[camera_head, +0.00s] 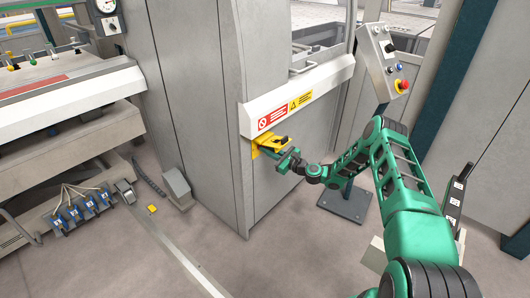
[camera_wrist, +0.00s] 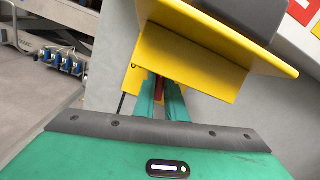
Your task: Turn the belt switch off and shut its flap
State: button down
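The yellow switch box (camera_head: 258,150) is on the grey machine wall below the warning labels. In the wrist view its yellow flap (camera_wrist: 190,62) stands out from the wall, raised above my fingers, with a dark grey block on top. My gripper (camera_wrist: 162,86) reaches in under the flap, its two green fingers a narrow gap apart. A small red part, seemingly the switch, shows between them; I cannot tell whether they touch it. In the head view my gripper (camera_head: 284,156) is at the box's front and hides part of it. The switch position is hidden.
A control post (camera_head: 383,60) with a red emergency button stands behind my arm, on a dark floor plate. A ledge (camera_head: 300,98) with red and yellow labels juts out above the box. Machinery with blue connectors (camera_head: 78,210) is at left. Grey floor lies open in front.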

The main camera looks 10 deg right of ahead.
jog(key=shift+a, duration=0.1)
jog(key=shift+n, duration=0.4)
jog(key=shift+s+f+n, duration=0.1)
jog(key=shift+n, duration=6.9)
jog(key=c, duration=1.8)
grip_release()
